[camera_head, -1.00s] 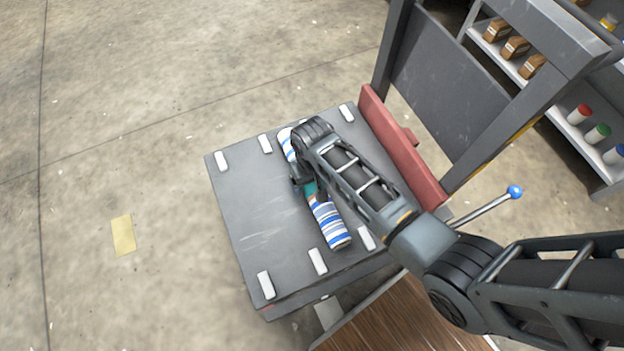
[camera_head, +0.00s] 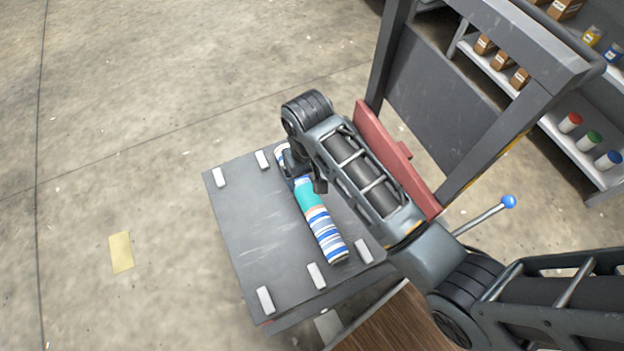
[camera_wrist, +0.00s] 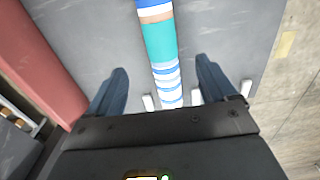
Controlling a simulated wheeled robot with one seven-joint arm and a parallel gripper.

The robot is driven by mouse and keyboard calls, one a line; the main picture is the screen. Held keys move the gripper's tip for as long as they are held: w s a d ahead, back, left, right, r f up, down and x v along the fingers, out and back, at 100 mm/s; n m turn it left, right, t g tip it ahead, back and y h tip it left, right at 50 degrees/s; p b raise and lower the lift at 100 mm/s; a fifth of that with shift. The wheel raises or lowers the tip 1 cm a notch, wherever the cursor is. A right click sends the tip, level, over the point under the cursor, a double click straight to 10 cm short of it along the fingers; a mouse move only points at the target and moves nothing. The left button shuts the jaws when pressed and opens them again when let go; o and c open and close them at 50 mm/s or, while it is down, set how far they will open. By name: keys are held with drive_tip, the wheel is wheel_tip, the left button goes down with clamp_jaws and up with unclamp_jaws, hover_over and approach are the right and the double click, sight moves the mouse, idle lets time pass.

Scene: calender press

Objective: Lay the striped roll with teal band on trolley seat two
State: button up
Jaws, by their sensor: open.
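The striped roll (camera_head: 322,232) is blue and white with a teal band (camera_head: 308,196). It lies lengthwise on the grey trolley top (camera_head: 252,235). Its near end sits between two white blocks (camera_head: 317,275) (camera_head: 363,250); its far end is right of another white block (camera_head: 262,160) and partly hidden by my arm. My gripper (camera_head: 304,186) is open above the roll. In the wrist view its fingers (camera_wrist: 161,66) are spread on either side of the roll (camera_wrist: 160,45), apart from it. I see no seat number.
More white blocks (camera_head: 265,300) stand along the trolley's edges, with bare deck left of the roll. A red bar (camera_head: 395,160) and dark upright frame (camera_head: 440,90) stand to the right. A blue-knobbed lever (camera_head: 508,202) and shelves with bottles are farther right. Floor at left is open.

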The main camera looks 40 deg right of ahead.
drive_tip(key=shift+r, duration=0.2)
drive_tip(key=shift+s+f, duration=0.1)
drive_tip(key=shift+t, duration=0.9)
drive_tip(key=s+f, duration=0.1)
drive_tip(key=s+a+f, duration=0.1)
drive_tip(key=s, duration=0.1)
drive_tip(key=s+a, duration=0.1)
drive_tip(key=shift+s+f, duration=0.15)
drive_tip(key=shift+f, duration=0.25)
drive_tip(key=s, duration=0.1)
drive_tip(key=s+t, duration=0.1)
drive_tip(key=s, duration=0.1)
drive_tip(key=s+a+t, duration=0.1)
drive_tip(key=s, duration=0.1)
drive_tip(key=shift+a+f+y, duration=0.1)
drive_tip(key=shift+f+y, duration=0.2)
drive_tip(key=shift+f, duration=0.05)
drive_tip(key=s+d+r+n+t, duration=0.1)
drive_tip(key=s+r+t, duration=0.4)
drive_tip(key=s+r, duration=0.5)
drive_tip(key=s+d+r+n+t, duration=0.1)
drive_tip(key=s+r+t, duration=0.5)
drive_tip(key=r, duration=1.1)
drive_tip(key=s+d, duration=0.1)
drive_tip(key=s, duration=0.3)
drive_tip(key=shift+s+r, duration=0.15)
drive_tip(key=shift+r, duration=0.25)
drive_tip(key=shift+d, duration=0.1)
drive_tip(key=shift+c, duration=0.2)
